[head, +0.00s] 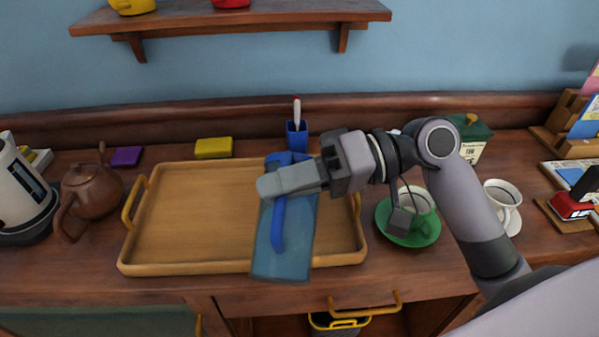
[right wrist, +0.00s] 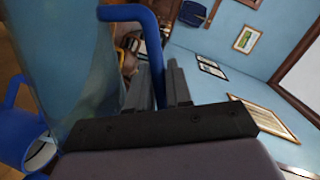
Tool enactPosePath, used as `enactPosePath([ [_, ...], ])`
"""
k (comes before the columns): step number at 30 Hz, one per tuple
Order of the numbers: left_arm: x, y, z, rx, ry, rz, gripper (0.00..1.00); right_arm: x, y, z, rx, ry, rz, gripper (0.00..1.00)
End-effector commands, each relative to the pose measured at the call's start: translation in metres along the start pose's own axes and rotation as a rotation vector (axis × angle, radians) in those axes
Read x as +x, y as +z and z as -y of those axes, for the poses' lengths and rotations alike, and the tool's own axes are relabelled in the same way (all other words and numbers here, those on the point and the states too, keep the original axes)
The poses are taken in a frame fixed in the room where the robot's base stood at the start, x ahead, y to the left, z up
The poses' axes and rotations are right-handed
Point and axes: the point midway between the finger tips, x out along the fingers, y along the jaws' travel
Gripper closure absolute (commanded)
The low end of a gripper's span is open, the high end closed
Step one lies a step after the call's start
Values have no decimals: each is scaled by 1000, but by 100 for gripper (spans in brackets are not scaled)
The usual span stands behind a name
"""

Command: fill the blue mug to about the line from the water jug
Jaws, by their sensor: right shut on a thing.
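The water jug (head: 297,245) is a see-through blue vessel with a solid blue handle, held over the right part of the tray. My right gripper (head: 268,187) is shut on its handle. The jug's wall (right wrist: 75,60) and handle (right wrist: 158,60) also show in the right wrist view. A blue mug (right wrist: 18,138) with a pale inside seems to show at that view's lower left, close to the jug. In the head view the jug and gripper hide most of what is behind them, and I cannot make out the line or a water level. My left gripper is out of view.
The wooden tray (head: 200,215) has bare room on its left. Behind it stand a yellow block (head: 213,148) and a blue pen holder (head: 297,138).

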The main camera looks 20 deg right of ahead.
Motion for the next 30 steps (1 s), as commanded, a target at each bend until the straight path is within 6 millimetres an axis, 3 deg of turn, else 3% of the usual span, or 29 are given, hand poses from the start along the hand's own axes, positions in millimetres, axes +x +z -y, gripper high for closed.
enactPosePath([
  [30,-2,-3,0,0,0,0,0,-2,-5,4,28,-16,-2,100],
])
